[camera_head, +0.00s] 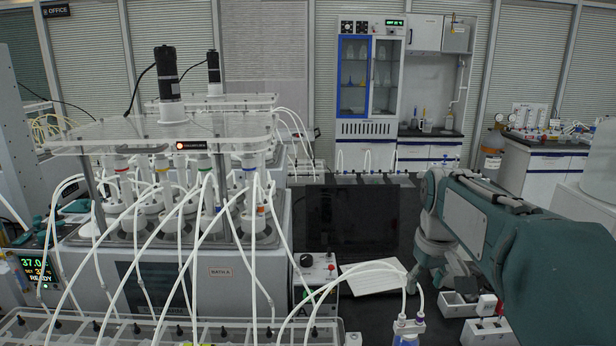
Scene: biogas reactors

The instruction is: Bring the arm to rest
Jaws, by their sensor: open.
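My arm (490,220) reaches in from the right in the camera_head view, teal and grey. It bends at an elbow on its far end and hangs down from there. My gripper (440,280) is the dark part at its lower end, over the dark bench to the right of the white keyboard. It is open and I see nothing held in it. Its fingertips are small and dark against the bench, so their exact height above it is hard to tell.
A reactor unit (225,290) with several vessels and white tubes fills the left.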

